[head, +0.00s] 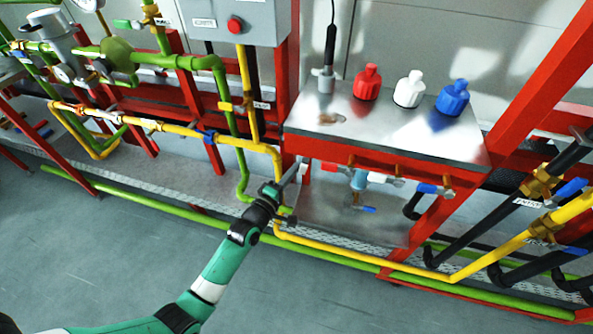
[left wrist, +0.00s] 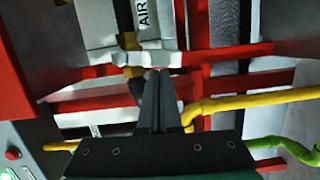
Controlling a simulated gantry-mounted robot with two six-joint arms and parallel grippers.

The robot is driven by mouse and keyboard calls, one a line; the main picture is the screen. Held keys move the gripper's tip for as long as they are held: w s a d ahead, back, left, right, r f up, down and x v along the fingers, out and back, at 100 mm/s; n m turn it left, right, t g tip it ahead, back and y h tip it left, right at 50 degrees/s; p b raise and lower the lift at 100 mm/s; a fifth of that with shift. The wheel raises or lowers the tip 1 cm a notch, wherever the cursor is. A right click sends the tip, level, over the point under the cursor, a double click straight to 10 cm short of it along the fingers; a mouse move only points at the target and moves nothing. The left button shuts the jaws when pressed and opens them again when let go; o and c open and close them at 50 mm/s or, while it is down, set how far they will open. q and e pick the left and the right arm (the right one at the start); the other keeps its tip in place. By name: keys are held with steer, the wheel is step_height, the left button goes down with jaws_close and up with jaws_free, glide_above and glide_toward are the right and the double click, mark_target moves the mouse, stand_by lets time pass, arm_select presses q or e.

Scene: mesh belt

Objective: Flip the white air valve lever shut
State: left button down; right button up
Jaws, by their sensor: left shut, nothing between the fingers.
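The white air valve lever (left wrist: 105,58) lies crosswise in the left wrist view, on a brass valve body (left wrist: 133,72) below a white tag (left wrist: 145,12) reading AIR. In the head view a small white piece (head: 304,167), probably this lever, shows at the left end of the red bench rail. My left gripper (head: 298,164) is shut and empty, pointing up at this spot. In the left wrist view its fingertips (left wrist: 160,72) reach the right part of the lever; whether they touch it I cannot tell. My right gripper is not in view.
Yellow pipe (head: 360,257) and green pipe (head: 140,207) run nearby. The floor in front is clear.

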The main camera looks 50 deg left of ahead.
arm_select(q)
steer(key=shift+w+d+f+n, duration=0.1)
steer(key=shift+d+f+n, duration=0.05)
steer(key=shift+n, duration=0.35)
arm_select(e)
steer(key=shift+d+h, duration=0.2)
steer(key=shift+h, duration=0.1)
